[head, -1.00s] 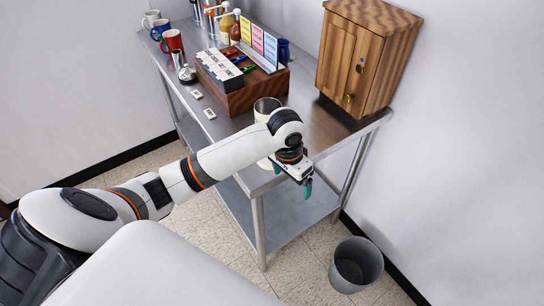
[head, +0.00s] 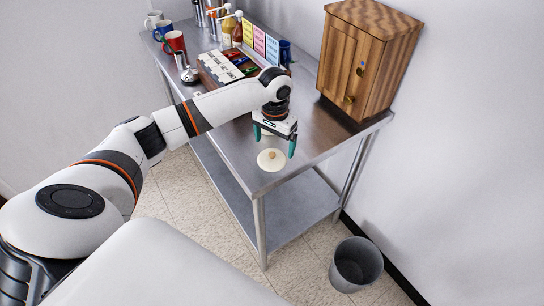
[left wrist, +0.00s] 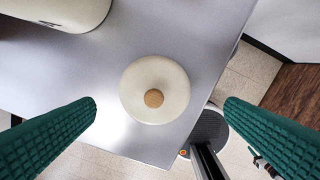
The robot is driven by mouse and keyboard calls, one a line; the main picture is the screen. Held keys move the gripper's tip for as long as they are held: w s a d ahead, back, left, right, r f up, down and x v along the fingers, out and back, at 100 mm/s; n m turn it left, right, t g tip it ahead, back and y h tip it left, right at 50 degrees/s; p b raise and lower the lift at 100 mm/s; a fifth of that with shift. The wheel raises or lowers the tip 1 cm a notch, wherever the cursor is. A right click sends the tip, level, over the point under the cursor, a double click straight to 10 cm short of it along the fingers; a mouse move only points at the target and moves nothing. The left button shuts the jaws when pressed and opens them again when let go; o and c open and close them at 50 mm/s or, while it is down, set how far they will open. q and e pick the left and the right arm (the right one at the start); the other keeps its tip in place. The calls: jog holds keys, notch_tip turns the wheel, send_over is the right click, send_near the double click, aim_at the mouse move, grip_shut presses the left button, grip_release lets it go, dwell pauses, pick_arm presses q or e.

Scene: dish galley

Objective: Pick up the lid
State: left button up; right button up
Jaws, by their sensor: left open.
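The lid (head: 271,161) is a round cream disc with a small wooden knob. It lies flat near the front corner of the steel table, and in the left wrist view the lid (left wrist: 140,84) is near the centre, knob up. My left gripper (head: 275,143) is open and empty above the lid, its green fingers pointing down. In the left wrist view the fingers are apart on either side of the lid, not touching it. My right gripper is out of view.
A cream canister (left wrist: 68,10) stands near the lid; my arm mostly hides it in the head view. A wooden cabinet (head: 346,66) stands at the table's right back. Mugs and bottles stand farther back. A grey bin (head: 356,264) is on the floor.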

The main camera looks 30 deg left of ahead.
aim_at(272, 154)
pick_arm(q)
jog(key=shift+s+a+f, duration=0.1)
jog(key=shift+f, duration=0.3)
jog(key=f, duration=0.1)
jog(key=f+p, duration=0.1)
jog(key=f, duration=0.1)
jog(key=shift+a+f, duration=0.25)
jog(key=shift+f, duration=0.4)
jog(key=shift+c, duration=0.3)
